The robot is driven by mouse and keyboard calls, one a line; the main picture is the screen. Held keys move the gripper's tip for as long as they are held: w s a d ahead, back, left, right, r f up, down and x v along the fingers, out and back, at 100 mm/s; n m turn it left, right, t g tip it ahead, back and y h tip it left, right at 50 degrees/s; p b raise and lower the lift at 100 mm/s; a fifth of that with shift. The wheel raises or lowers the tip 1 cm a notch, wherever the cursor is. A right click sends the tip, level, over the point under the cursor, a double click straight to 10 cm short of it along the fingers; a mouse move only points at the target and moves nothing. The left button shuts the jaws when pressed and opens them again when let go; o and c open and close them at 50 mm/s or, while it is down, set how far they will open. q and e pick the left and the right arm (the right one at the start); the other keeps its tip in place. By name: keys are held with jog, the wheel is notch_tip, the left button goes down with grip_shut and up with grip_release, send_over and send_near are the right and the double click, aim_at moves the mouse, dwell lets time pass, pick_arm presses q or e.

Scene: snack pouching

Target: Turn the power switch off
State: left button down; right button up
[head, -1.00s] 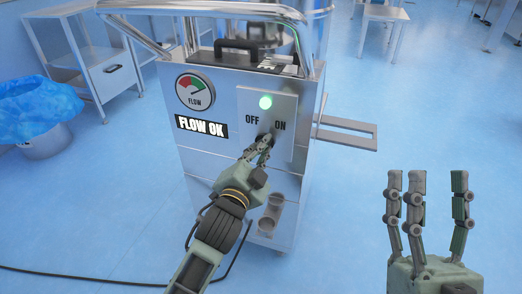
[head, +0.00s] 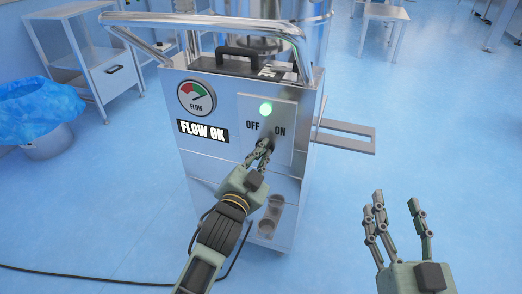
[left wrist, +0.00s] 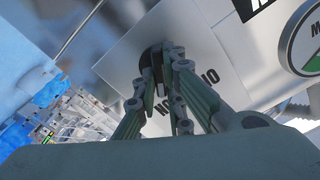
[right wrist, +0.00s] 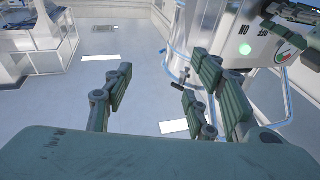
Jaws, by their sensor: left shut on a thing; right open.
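The power switch is a dark knob (left wrist: 149,58) on a light panel (head: 284,115), below and between the words OFF and ON. In the head view, the fingers of my left gripper (head: 263,148) are shut on it and hide most of it. The left wrist view also shows the fingers around the knob. Which way the knob points I cannot tell. A green lamp (head: 265,109) above it is lit. My right gripper (head: 398,199) is open and empty, right of the machine.
The metal machine cabinet (head: 215,165) has a side shelf (head: 345,143) sticking out to the right and a bent handrail at the top. A bin with a blue liner (head: 38,108) and a metal side table (head: 108,72) stand at the left. A cable (head: 70,272) lies on otherwise open floor.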

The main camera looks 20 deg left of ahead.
jog(key=s+d+f+g+h+p, duration=0.25)
jog(key=s+f+g, duration=0.3)
jog(key=f, duration=0.35)
jog(key=s+d+f+g+h+p, duration=0.1)
jog(key=s+d+f+g+p, duration=0.2)
jog(key=f+g, duration=0.45)
jog(key=s+d+f+g+h+p, duration=0.1)
jog(key=s+d+f+g+p, duration=0.15)
jog(key=s, duration=0.75)
pick_arm(q)
jog(key=shift+a+n+p, duration=0.2)
jog(key=shift+n+p, duration=1.3)
jog(key=shift+n, duration=2.45)
jog(key=shift+a+n+p, duration=0.15)
jog(key=shift+n+p, duration=1.3)
jog(key=shift+n, duration=2.5)
pick_arm(e)
notch_tip(320, 180, down, 22)
jog(key=s+g, duration=0.2)
jog(key=shift+a+m, duration=0.15)
jog(key=shift+m, duration=0.15)
